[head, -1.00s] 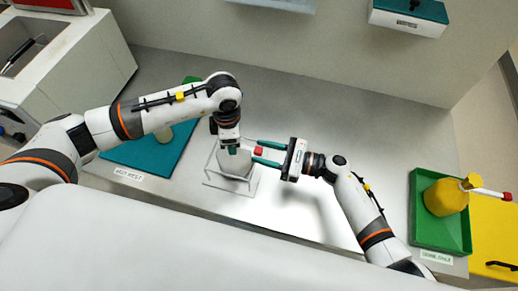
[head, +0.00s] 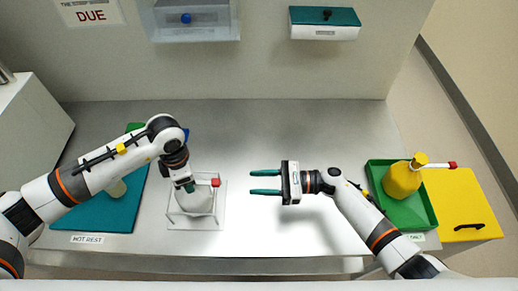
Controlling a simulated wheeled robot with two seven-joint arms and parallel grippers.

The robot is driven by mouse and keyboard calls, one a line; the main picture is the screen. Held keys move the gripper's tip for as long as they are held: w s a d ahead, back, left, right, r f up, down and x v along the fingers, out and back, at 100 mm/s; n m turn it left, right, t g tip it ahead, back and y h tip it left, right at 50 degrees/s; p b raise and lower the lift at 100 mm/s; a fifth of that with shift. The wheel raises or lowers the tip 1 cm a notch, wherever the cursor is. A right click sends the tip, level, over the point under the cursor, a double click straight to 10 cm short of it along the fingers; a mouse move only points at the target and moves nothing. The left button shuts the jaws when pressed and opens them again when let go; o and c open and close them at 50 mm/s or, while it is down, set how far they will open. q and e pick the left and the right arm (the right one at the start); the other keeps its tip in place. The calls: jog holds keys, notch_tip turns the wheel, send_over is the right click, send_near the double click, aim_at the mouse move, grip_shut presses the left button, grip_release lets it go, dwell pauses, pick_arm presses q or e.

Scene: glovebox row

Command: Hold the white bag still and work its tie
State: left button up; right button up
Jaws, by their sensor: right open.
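The white bag (head: 194,203) sits inside a clear open-framed stand (head: 221,217) on the steel bench. A red tab (head: 215,182), seemingly part of its tie, sticks out to the right at the bag's top. My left gripper (head: 189,187) points down at the top of the bag, just left of the red tab. Its fingertips are small and partly hidden, so its grip is unclear. My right gripper (head: 251,182) is open and empty, its two teal fingers pointing left toward the red tab with a gap between.
A teal mat (head: 100,212) labelled hot rest lies left, under my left arm. A green tray (head: 427,215) with a yellow bottle (head: 402,180) stands right, beside a yellow box (head: 465,205). Wall boxes (head: 325,23) hang behind. The bench's back middle is clear.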

pick_arm(q)
jog(key=o, duration=0.5)
